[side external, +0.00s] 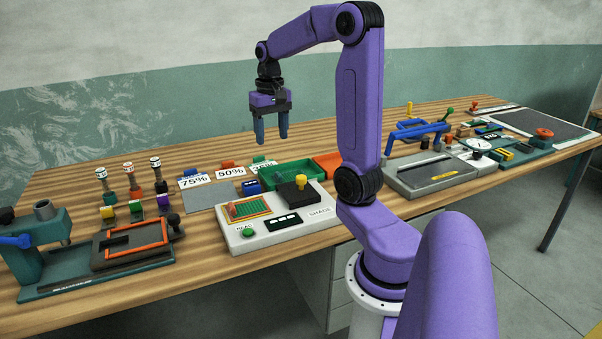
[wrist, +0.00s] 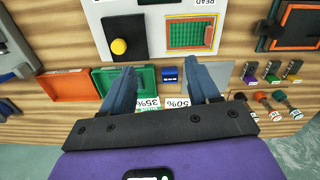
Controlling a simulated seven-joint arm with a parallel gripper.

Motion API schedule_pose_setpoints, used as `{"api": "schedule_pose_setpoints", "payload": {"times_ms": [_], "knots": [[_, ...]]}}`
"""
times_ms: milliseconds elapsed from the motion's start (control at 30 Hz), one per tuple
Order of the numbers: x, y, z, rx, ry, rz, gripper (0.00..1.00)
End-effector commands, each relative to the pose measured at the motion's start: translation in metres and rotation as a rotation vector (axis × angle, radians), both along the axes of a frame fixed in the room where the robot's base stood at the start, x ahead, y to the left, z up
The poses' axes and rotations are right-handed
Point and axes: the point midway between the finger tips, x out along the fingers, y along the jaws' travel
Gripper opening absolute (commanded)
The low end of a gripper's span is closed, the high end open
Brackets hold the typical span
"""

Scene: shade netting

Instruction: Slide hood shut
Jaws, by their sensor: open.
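The hood (side external: 296,194) is a black slab with a yellow knob (side external: 300,180) on the white shade meter (side external: 262,239). In the side view it sits right of the meter's window, where green netting (side external: 246,209) with an orange edge lies uncovered. In the wrist view the hood (wrist: 125,42) is at upper left, its yellow knob (wrist: 118,47) on top, and the netting (wrist: 190,34) is to its right. My gripper (side external: 270,137) hangs open and empty, fingers down, well above the table behind the meter. Its two fingers (wrist: 163,80) show apart in the wrist view.
A green tray (side external: 290,176) and an orange tray (side external: 328,165) stand behind the meter, near percentage cards (side external: 230,172) and a small blue block (side external: 251,186). A teal press (side external: 40,245) stands left; a grey fixture (side external: 437,175) with a blue handle stands right.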

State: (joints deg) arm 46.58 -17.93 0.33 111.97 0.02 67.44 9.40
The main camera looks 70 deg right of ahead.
Motion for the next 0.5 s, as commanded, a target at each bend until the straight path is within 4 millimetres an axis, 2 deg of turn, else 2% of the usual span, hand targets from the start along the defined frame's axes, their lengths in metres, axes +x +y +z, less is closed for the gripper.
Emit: {"api": "schedule_pose_setpoints", "payload": {"times_ms": [33, 200, 333, 500], "knots": [[-0.006, -0.02, 0.002, 0.0, 0.0, -0.076, 0.6], [-0.028, -0.066, 0.008, 0.002, 0.002, -0.267, 0.6], [-0.041, -0.086, 0.01, 0.002, 0.004, -0.352, 0.6], [-0.047, -0.093, 0.007, 0.004, 0.005, -0.387, 0.6]]}}
